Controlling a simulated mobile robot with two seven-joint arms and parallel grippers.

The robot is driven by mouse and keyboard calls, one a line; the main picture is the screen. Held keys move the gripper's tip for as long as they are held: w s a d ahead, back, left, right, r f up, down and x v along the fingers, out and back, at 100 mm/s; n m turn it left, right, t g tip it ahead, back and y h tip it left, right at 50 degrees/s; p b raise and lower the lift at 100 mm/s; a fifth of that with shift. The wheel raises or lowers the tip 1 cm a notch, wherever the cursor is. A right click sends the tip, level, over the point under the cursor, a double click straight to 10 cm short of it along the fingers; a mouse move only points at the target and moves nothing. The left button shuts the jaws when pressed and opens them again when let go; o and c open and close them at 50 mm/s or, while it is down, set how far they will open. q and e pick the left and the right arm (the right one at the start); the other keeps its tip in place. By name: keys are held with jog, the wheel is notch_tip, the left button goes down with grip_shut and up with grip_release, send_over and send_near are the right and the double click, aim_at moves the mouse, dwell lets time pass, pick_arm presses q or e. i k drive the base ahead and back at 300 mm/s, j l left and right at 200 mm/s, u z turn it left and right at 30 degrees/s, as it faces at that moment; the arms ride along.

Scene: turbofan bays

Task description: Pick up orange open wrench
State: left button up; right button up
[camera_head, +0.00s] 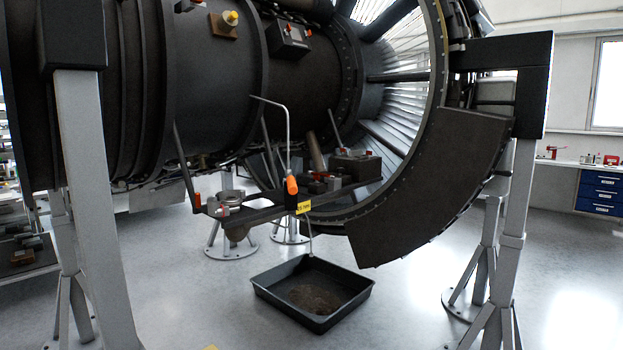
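I cannot make out an orange open wrench for certain. An orange-tipped part (291,185) with a dark lower body stands upright at the front of a dark hanging shelf (262,213) below the engine. Its shape does not read clearly as a wrench. A small orange-red piece (197,199) shows at the shelf's left end, too small to identify. Small red-topped items (320,177) sit near the shelf's right part. Neither of my grippers is in view.
A large turbofan engine (215,75) fills the upper view, held by grey stands (95,190) at left and right. A black drip tray (278,305) lies on the floor. A bench with blue drawers (600,192) stands far right. Floor at front right is mostly clear.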

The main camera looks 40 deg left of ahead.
aim_at(292, 189)
jog(key=i, duration=1.35)
jog(key=i+l+u, duration=0.15)
jog(key=i, duration=1.15)
jog(key=i+u, duration=0.15)
jog(key=u, duration=1.15)
